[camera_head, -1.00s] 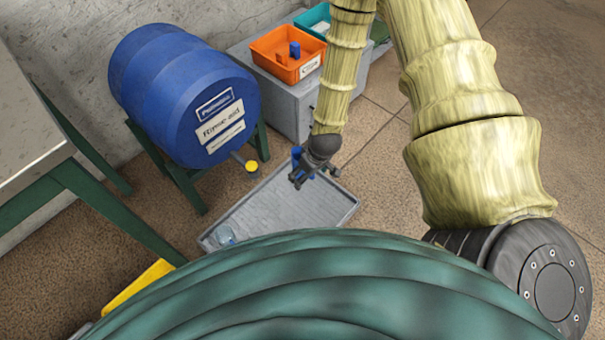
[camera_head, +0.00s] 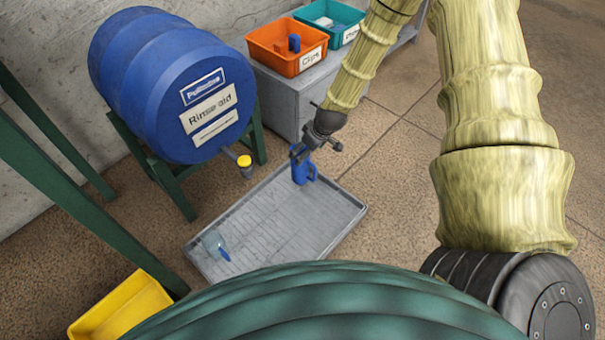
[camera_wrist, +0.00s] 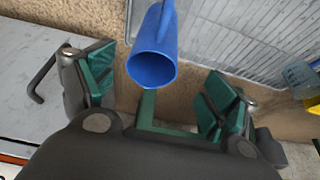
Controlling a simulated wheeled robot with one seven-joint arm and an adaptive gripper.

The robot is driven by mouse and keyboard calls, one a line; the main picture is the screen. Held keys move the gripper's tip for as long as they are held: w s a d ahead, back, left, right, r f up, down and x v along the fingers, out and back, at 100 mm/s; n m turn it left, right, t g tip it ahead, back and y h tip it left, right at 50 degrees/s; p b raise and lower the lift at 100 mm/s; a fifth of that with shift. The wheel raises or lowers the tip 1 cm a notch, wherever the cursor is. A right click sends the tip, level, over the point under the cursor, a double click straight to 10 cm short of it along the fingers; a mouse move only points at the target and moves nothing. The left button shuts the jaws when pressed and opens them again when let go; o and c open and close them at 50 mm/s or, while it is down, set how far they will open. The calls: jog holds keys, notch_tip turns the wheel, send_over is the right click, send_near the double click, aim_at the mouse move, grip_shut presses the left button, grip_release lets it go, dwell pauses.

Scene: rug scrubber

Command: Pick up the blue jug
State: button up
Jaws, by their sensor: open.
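The blue jug (camera_head: 305,170) stands upright on the far right part of a grey tray (camera_head: 340,193) on the floor. My gripper (camera_head: 313,146) is just above and beside the jug in the head view. In the wrist view the jug (camera_wrist: 153,62) shows its open rim and its handle, beyond and between the spread fingers of my gripper (camera_wrist: 152,98). The fingers, with green pads, are open and empty. I cannot tell whether any finger touches the jug.
A clear vessel (camera_head: 213,243) is at the tray's near left. Orange (camera_head: 285,62) and teal (camera_head: 345,30) bins sit on a grey cabinet behind. A yellow bin (camera_head: 122,305) is at lower left.

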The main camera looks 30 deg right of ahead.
jog(key=b, duration=0.3)
send_over(305, 169)
jog(key=w, duration=0.2)
notch_tip(305, 169, down, 5)
jog(key=b+x, duration=0.1)
jog(key=x, duration=0.1)
jog(key=w+b+x, duration=0.1)
jog(key=b+x, duration=0.1)
jog(key=x, duration=0.1)
jog(key=shift+d, duration=0.1)
jog(key=c, duration=1)
